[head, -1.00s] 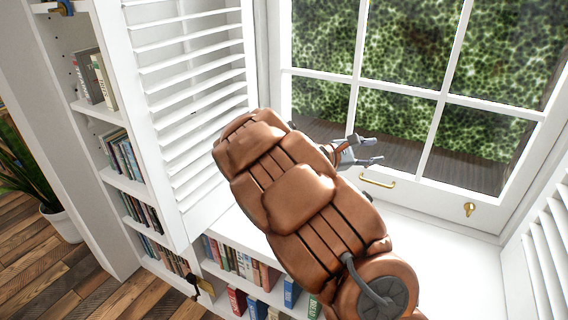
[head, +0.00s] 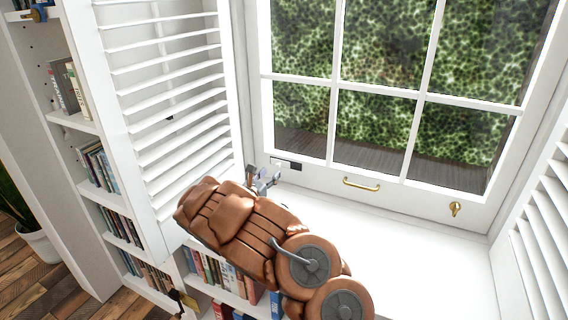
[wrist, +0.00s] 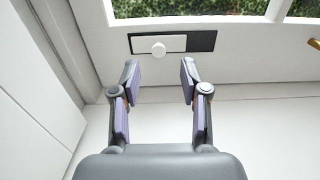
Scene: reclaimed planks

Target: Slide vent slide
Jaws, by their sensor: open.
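The vent slide (wrist: 158,44) is a white plate with a round white knob (wrist: 158,49), set in the lower window frame. A dark slot (wrist: 203,41) shows to the right of the plate, with a thin dark edge around it. In the head view the dark slot (head: 296,167) shows small below the left window panes. My gripper (wrist: 159,74) is open and empty. In the wrist view its two fingertips sit just below the knob in the picture, one to each side. In the head view my gripper (head: 264,178) is partly hidden by my arm, near the vent.
A brass handle (head: 361,184) and a brass latch (head: 455,209) are on the window frame to the right. A louvred shutter (head: 170,110) stands open at left, close to my arm. The white sill (head: 420,250) is clear at right.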

